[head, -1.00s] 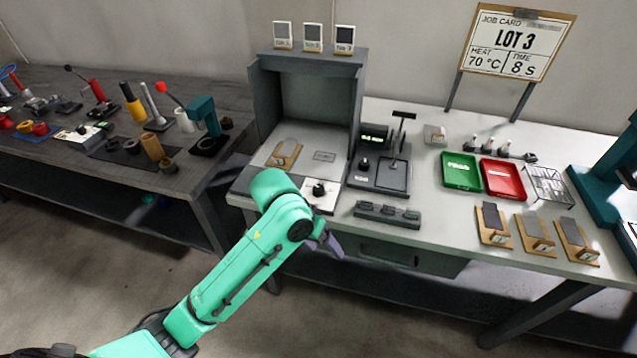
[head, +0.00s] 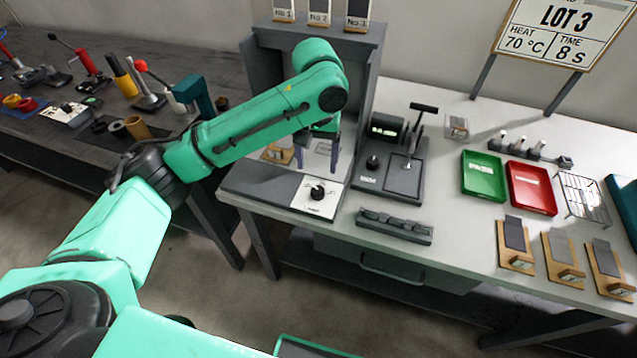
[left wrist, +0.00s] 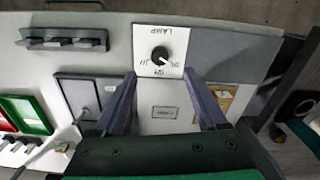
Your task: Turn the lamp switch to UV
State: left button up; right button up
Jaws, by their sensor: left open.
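The lamp switch (head: 318,194) is a round black knob on a white plate at the front of the grey booth. It also shows in the left wrist view (left wrist: 160,54), with an upside-down LAMP label and small position marks. I cannot tell surely which mark the knob points to. My left gripper (head: 318,152) is open and empty, fingers pointing down, just behind and above the knob and apart from it. In the left wrist view the knob lies just beyond the two spread purple fingers. My right gripper is not in view.
The grey booth (head: 261,70) rises around the left gripper, with a wooden-based sample (left wrist: 222,98) inside. Right of the switch stand a press-like device (head: 405,178) with a lever and a dark grey block (head: 394,226). Green (head: 484,178) and red (head: 530,188) trays lie farther right.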

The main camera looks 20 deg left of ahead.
pick_arm(q)
send_over(318, 190)
notch_tip(318, 190, down, 5)
jog(key=shift+s+f, duration=0.15)
jog(key=f, duration=0.4)
jog(key=shift+w+f, duration=0.25)
jog(key=shift+f, duration=0.05)
jog(key=shift+s+f, duration=0.1)
jog(key=shift+f, duration=0.05)
jog(key=c, duration=0.3)
grip_shut()
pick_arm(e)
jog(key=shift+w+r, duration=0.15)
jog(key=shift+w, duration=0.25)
